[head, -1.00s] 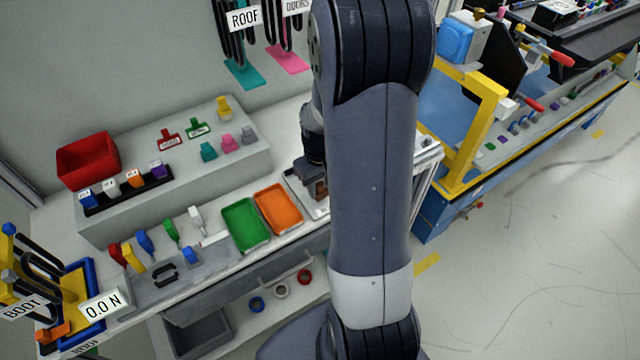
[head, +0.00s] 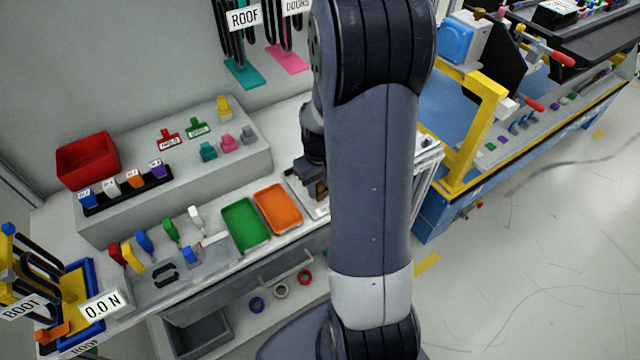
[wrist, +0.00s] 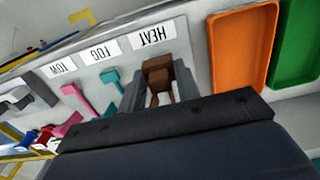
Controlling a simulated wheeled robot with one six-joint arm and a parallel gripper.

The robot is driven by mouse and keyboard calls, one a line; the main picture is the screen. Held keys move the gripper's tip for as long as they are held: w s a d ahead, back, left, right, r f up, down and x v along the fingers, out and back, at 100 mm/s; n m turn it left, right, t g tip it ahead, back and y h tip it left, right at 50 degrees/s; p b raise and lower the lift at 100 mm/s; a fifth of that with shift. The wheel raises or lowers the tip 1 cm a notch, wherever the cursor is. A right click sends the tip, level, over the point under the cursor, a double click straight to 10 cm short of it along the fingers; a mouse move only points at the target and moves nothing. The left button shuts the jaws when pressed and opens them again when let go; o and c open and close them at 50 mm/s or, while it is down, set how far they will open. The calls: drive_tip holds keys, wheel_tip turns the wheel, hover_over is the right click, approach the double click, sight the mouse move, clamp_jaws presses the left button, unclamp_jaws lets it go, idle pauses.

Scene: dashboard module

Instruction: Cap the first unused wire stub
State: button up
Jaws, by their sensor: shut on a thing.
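My gripper (wrist: 159,90) is shut on a brown piece (wrist: 158,68), which sits between its two grey fingers in the wrist view, just by the HEAT label (wrist: 140,36). In the head view my gripper (head: 311,184) is low over the bench, right of the orange tray, partly hidden by my arm. Pink (wrist: 78,98) and teal (wrist: 108,88) pieces lie beside it near the FOG label (wrist: 100,50). I cannot make out which thing is the unused wire stub or a cap. The brown piece's lower end is hidden.
An orange tray (head: 277,207) and a green tray (head: 243,228) lie left of my gripper in the head view. A red bin (head: 88,157) and coloured connectors stand on the raised shelf. Coloured tools stand along the bench. A yellow-framed blue station (head: 484,125) stands to the right.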

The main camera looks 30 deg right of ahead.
sight(320, 184)
drive_tip(key=shift+f+b, duration=0.7)
drive_tip(key=shift+f, duration=0.15)
drive_tip(key=o, duration=1.2)
wheel_tip(320, 184, up, 11)
drive_tip(key=shift+f, duration=0.1)
